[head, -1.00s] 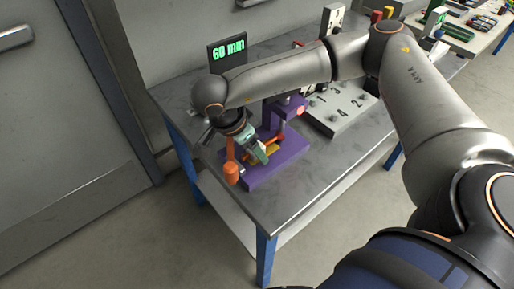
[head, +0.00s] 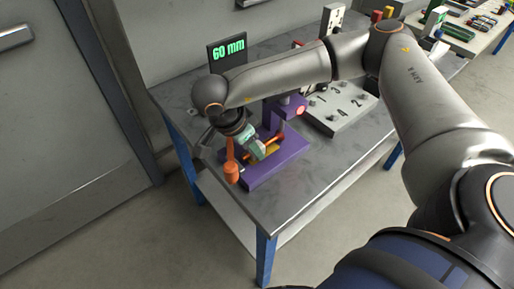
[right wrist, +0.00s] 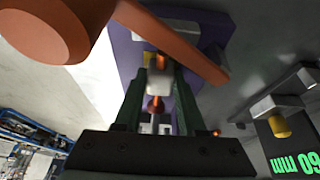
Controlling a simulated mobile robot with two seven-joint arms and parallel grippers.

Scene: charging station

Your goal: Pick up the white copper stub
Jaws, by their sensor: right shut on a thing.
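My right gripper (head: 258,150) is at the purple fixture (head: 280,168) on the metal table. In the right wrist view the gripper (right wrist: 160,72) has its dark green fingers closed on a small whitish piece with a copper-coloured part, which I take for the white copper stub (right wrist: 155,104). In the head view the fingers and the arm hide the stub. I cannot tell whether the stub still touches the fixture. My left gripper is not in view.
An orange lever with a round knob (head: 232,172) stands close to the gripper, and its bar crosses near the fingertips in the wrist view. A display (head: 228,54) reads 60 mm. A grey board numbered 1 to 4 (head: 343,112) lies to the right.

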